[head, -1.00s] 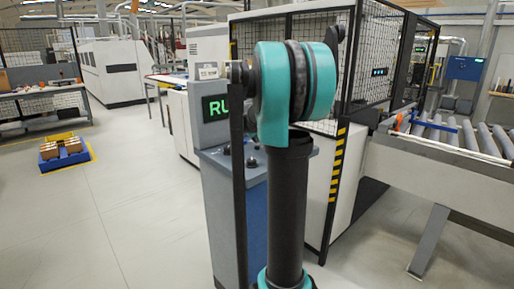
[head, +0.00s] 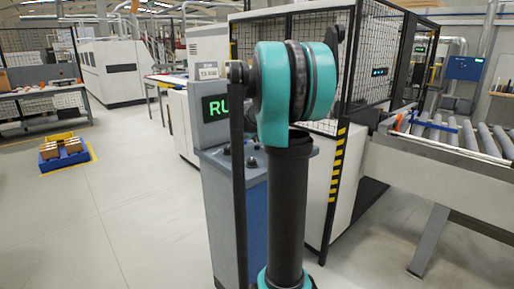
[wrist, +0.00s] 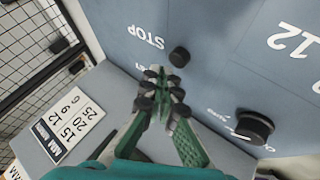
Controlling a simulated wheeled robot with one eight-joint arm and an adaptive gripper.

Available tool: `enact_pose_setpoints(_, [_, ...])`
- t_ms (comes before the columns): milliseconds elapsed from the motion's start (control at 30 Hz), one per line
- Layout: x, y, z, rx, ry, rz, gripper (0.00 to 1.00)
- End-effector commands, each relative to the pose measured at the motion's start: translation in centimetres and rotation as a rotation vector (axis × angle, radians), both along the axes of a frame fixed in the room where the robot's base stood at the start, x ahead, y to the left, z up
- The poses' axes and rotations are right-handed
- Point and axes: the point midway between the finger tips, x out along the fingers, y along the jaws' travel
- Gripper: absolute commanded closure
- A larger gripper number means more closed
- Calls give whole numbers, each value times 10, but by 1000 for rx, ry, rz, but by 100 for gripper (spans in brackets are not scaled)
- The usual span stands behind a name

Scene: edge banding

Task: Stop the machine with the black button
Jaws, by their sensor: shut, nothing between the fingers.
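In the wrist view, a small round black button (wrist: 180,57) stands out of the grey-blue panel beside the printed word STOP. My gripper (wrist: 163,84) is shut and empty, with its green fingers and dark tips just below and left of the button in the picture. A small gap seems to show between tips and button; I cannot tell the depth. In the head view, the blue-grey control console (head: 218,185) has a lit green display (head: 213,107) reading "RU", the rest hidden by my arm. My gripper is not visible there.
A larger black knob (wrist: 254,126) sits on the same panel, right of my gripper. A white number placard (wrist: 68,125) lies at the left. In the head view, a mesh fence (head: 385,55) stands behind the console and a roller conveyor (head: 440,135) is at right. Open floor lies left.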

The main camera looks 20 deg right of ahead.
Motion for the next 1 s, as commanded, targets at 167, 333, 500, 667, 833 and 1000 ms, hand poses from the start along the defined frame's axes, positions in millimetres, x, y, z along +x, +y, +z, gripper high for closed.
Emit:
enact_pose_setpoints(167, [0,0,-1,0,0,0,100])
enact_pose_setpoints(333, [0,0,-6,0,0,0,100])
enact_pose_setpoints(500, [0,0,-8,0,0,0,100])
enact_pose_setpoints(667, [0,0,-8,0,0,0,100])
enact_pose_setpoints(833, [0,0,-9,0,0,0,100])
enact_pose_setpoints(1000, [0,0,-10,0,0,0,100])
